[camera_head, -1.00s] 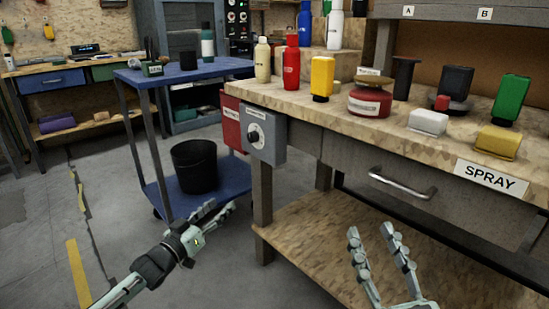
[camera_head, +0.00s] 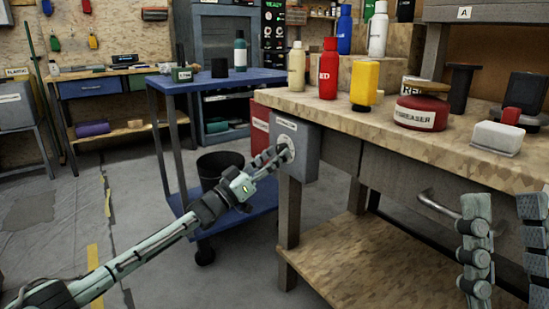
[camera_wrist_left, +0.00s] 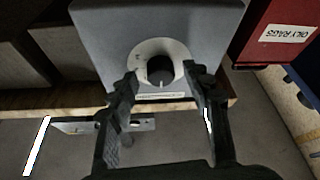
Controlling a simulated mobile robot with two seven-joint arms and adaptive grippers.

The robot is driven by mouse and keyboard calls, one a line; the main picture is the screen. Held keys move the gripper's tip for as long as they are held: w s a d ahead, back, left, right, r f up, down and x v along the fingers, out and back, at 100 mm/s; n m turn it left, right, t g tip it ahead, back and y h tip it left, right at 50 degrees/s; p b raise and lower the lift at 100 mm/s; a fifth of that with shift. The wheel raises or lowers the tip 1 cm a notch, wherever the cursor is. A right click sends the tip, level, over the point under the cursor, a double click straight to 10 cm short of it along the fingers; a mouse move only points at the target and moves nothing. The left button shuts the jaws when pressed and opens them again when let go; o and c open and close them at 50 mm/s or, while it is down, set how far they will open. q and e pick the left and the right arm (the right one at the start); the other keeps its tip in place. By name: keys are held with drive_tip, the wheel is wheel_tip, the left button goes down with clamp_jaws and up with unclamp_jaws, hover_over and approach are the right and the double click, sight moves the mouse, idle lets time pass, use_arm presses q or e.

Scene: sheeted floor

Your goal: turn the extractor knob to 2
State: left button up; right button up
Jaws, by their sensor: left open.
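The extractor knob (camera_wrist_left: 160,69) is a dark round knob on a pale dial plate, on the grey control box (camera_head: 307,152) at the left end of the workbench. In the left wrist view, a small light mark shows at the knob's lower edge; the dial numbers are too small to read. My left gripper (camera_head: 276,156) is at the box front, open, with its fingers (camera_wrist_left: 163,84) on either side of the knob. I cannot tell whether they touch it. In the head view they partly hide the dial. My right gripper (camera_head: 503,207) is open and empty before the drawer.
A red oily-rags box (camera_wrist_left: 284,30) is beside the control box. A blue cart (camera_head: 205,82) and a black bucket (camera_head: 218,163) stand to the left. Bottles, including a red one (camera_head: 328,72), and a degreaser tin (camera_head: 421,112) stand on the bench. A drawer handle (camera_head: 440,204) sticks out near my right gripper.

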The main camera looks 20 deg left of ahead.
use_arm(q)
drive_tip(key=shift+w, duration=0.1)
clamp_jaws()
idle(0.3)
